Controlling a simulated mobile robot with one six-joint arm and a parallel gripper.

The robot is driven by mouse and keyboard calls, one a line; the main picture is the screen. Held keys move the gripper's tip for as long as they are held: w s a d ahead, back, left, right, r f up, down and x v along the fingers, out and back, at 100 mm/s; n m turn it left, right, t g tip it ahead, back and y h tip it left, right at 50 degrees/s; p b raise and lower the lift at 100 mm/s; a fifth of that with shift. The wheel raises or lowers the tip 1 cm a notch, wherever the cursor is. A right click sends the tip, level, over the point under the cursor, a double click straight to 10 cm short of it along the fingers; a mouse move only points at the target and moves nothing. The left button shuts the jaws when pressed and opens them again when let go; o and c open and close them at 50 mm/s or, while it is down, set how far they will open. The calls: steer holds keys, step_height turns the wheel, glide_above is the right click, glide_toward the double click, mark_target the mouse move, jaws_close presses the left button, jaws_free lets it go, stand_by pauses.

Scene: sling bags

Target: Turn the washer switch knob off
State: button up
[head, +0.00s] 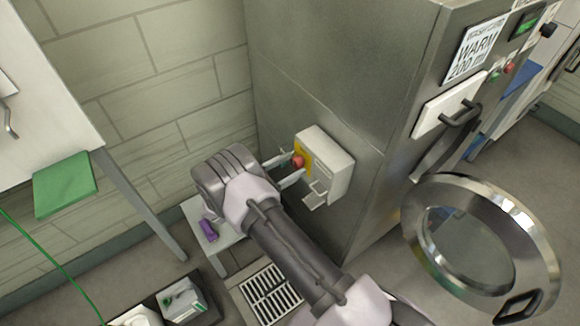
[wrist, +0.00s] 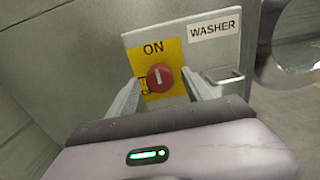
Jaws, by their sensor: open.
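The washer switch is a pale box on the side of the steel washer (head: 350,80); the box (head: 332,160) shows right of my gripper in the head view. Its red round knob (wrist: 160,78) sits on a yellow plate (wrist: 174,50) marked "ON", under a "WASHER" label (wrist: 214,29) in the wrist view. The white mark on the knob points roughly up toward "ON". The lower lettering is partly hidden. My gripper (wrist: 165,92) is open, with one finger on each side of the knob. I cannot tell whether either finger touches it. The knob (head: 298,161) also shows between the fingers in the head view.
The washer's round door (head: 535,235) hangs open at the right. A metal latch (wrist: 226,80) sticks out at the box's right side. A small table with a purple item (head: 208,230) stands below left, and a floor grate (head: 268,296) lies beneath.

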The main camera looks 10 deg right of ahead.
jaws_close()
steer(key=shift+n, duration=0.3)
steer(key=n, duration=0.3)
steer(key=shift+n, duration=0.3)
steer(key=n, duration=0.4)
steer(key=shift+n+b, duration=0.3)
steer(key=n, duration=0.9)
steer(key=shift+n, duration=0.3)
